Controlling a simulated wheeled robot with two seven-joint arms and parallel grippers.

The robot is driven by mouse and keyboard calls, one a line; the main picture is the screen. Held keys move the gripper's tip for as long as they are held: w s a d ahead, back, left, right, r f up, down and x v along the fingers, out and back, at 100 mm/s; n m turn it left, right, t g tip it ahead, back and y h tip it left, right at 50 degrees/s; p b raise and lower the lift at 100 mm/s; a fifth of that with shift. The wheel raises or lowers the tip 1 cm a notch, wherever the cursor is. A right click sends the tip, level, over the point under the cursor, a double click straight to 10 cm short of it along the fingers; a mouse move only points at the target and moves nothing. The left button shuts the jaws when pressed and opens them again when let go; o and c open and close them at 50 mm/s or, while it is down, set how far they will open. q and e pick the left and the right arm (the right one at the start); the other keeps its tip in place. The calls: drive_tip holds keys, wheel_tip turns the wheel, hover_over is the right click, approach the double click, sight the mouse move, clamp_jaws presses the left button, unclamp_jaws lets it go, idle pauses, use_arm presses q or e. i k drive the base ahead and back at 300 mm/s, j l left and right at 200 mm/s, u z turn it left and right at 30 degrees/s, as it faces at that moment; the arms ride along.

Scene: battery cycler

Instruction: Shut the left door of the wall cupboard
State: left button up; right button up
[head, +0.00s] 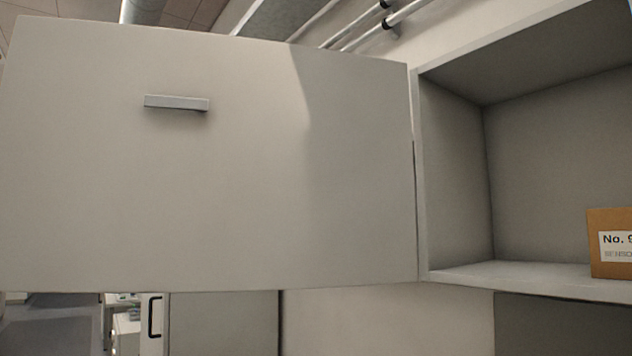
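The left door (260,200) of the wall cupboard is a flat pale panel that stands wide open. It fills the left and middle of the head view. Its hinge edge meets the cupboard's left side wall near the middle right. A short grey bar handle (177,103) sits on the panel, towards its upper left. The open cupboard (455,170) shows at the right, with its inner walls and bottom shelf visible. Neither of my grippers is in view.
A brown box (610,258) with a "No. 9" label stands on the cupboard shelf at the right edge. Pipes (345,22) run above the door. Below it is a cabinet with a black handle (154,316), and floor (50,330) shows at lower left.

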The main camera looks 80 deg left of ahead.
sight(298, 172)
drive_tip(key=k+j+z, duration=0.15)
drive_tip(key=z, duration=0.35)
drive_tip(key=k+j+z, duration=0.1)
drive_tip(key=z, duration=0.35)
drive_tip(key=k+z, duration=0.3)
drive_tip(key=z, duration=0.2)
drive_tip(key=k+j+z, duration=0.15)
drive_tip(key=k+z, duration=0.2)
drive_tip(key=k, duration=1.4)
drive_tip(key=k+u, duration=0.15)
drive_tip(key=u, duration=0.25)
drive_tip(key=k+u, duration=0.1)
drive_tip(key=u, duration=0.3)
drive_tip(key=k+j+u, duration=0.1)
drive_tip(key=u, duration=0.25)
drive_tip(key=k+j+u, duration=0.1)
drive_tip(key=u, duration=0.3)
drive_tip(key=k, duration=0.05)
